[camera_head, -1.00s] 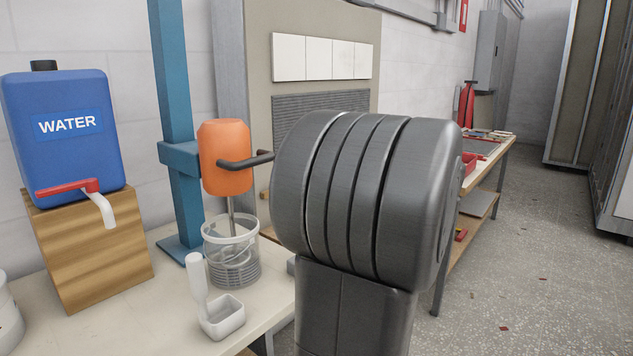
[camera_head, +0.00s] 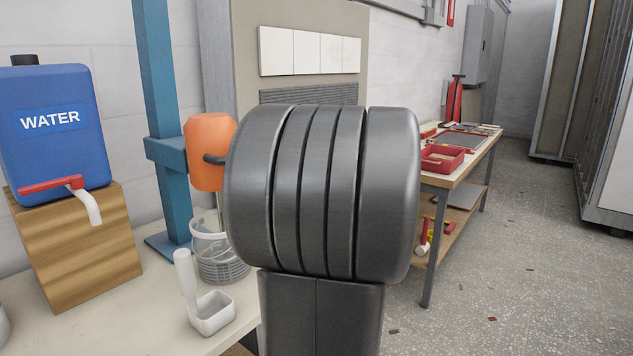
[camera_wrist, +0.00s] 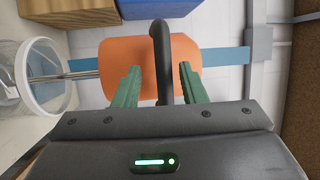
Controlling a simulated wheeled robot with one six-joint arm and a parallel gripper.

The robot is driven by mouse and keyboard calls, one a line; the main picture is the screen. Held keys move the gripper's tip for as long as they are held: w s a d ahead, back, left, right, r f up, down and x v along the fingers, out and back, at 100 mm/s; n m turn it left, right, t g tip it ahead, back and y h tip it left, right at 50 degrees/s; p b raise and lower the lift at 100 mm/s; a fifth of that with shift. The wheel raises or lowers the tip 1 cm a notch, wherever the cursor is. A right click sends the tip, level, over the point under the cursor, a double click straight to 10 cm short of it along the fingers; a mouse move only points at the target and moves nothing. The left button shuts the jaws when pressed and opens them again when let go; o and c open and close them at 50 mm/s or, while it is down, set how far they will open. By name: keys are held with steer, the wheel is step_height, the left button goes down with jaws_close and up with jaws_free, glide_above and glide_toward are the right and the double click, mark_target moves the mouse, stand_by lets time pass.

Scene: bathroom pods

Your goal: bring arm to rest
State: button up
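My gripper (camera_wrist: 158,88) shows in the wrist view with its two green fingers apart and nothing held between them. Beyond the fingers is the orange mixer head (camera_wrist: 188,55) with its dark curved handle (camera_wrist: 160,50), which passes across the gap in the picture; I cannot tell how far off it is. In the head view, my large dark grey arm joint fills the middle and hides my gripper and part of the orange mixer (camera_head: 208,150).
A workbench (camera_head: 150,315) holds a blue water container (camera_head: 55,150) on a wooden block (camera_head: 75,250), a blue stand (camera_head: 160,100), a clear bucket (camera_head: 220,255) and a white scoop (camera_head: 210,312). A second table with red trays (camera_head: 445,160) stands at right. Open floor (camera_head: 500,260) lies right.

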steer(key=shift+x, duration=1.05)
